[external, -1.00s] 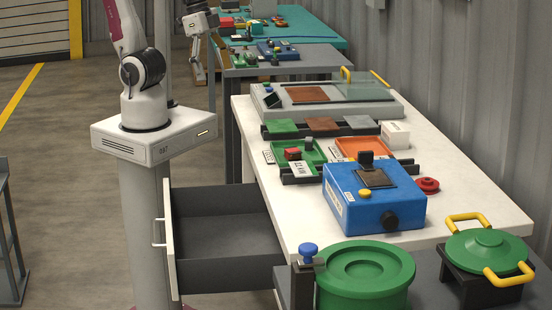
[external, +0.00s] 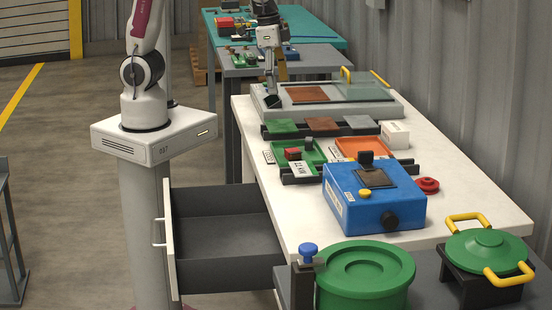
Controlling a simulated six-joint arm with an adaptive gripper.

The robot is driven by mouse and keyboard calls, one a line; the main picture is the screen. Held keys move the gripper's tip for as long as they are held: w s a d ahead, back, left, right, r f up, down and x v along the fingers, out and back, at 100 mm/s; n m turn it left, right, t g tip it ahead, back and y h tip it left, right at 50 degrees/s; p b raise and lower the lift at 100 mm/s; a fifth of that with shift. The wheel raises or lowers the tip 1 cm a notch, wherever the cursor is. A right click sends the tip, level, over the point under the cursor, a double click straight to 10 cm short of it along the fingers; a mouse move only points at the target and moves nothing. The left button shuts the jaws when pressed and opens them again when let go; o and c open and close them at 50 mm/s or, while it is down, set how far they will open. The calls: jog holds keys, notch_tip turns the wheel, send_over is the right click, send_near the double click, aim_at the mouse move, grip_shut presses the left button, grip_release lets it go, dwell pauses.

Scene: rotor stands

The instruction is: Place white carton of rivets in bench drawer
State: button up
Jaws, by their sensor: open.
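The white carton (external: 395,134) stands upright on the white bench, right of the row of coloured plates, near the wall side. The bench drawer (external: 222,232) is pulled open at the bench's left side, and its visible inside is empty. My gripper (external: 276,96) hangs over the far end of the bench, above the grey panel unit, with its fingers pointing down. It is open and holds nothing that I can see. It is apart from the carton, farther back and to the left.
A blue box (external: 374,203) with a black knob stands at the bench front. Green (external: 300,154) and orange (external: 362,148) trays lie mid-bench. A grey panel unit (external: 380,108) is at the back. A green round container (external: 362,285) stands near the drawer's right. Bare bench shows along the right edge.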

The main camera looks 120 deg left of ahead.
aim_at(393, 127)
jog(key=w+a+f+n, duration=0.1)
jog(key=w+a+f, duration=0.3)
jog(key=a, duration=0.4)
jog(key=w+a+f+n, duration=0.1)
jog(key=w+a+f, duration=0.4)
jog(key=a, duration=0.3)
jog(key=w+a+f+n+y, duration=0.1)
jog(key=w+a+f, duration=0.3)
jog(key=a+f, duration=0.2)
jog(key=shift+w+a+n, duration=0.15)
jog(key=shift+w+a, duration=0.05)
jog(key=shift+a, duration=0.3)
jog(key=shift+w+a+n, duration=0.15)
jog(key=shift+w+a, duration=0.05)
jog(key=shift+a, duration=0.3)
jog(key=w+a, duration=0.2)
jog(key=shift+w+a+f+t, duration=0.15)
jog(key=shift+w+a+t, duration=0.15)
jog(key=shift+a, duration=0.1)
jog(key=shift+n+t+y, duration=0.4)
jog(key=shift+t+y, duration=0.2)
jog(key=shift+y, duration=0.1)
jog(key=w+a+r, duration=0.3)
jog(key=shift+w+r, duration=0.25)
jog(key=shift+x, duration=1.25)
jog(key=shift+f, duration=0.15)
jog(key=shift+x, duration=2.5)
